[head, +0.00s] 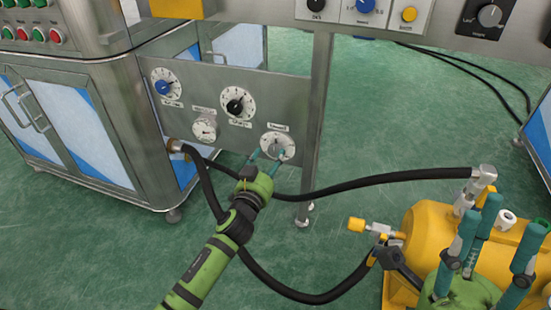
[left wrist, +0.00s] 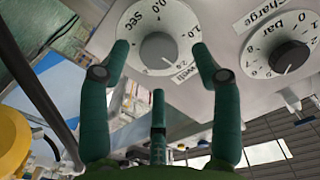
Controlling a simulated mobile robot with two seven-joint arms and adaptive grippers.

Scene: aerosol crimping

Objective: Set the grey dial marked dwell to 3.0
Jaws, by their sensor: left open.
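The grey dwell dial (head: 278,146) sits on a round white scale at the lower right of the metal panel, its label above it. In the left wrist view the grey knob (left wrist: 158,48) appears upside down, with "Sec" on its scale; I cannot read its pointer setting. My left gripper (head: 267,157) is open in front of the dial. In the left wrist view its teal fingers (left wrist: 160,65) stand on either side of the knob, with a third below; contact cannot be told. My right gripper (head: 494,235) has its fingers spread, pointing up at the lower right.
The panel (head: 205,75) also has a blue dial (head: 163,87), a black dial (head: 236,106) and a gauge (head: 204,129). The black charge dial (left wrist: 289,57) is beside dwell in the wrist view. Black hoses (head: 380,182) run near my left arm. A yellow tank (head: 425,225) stands lower right.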

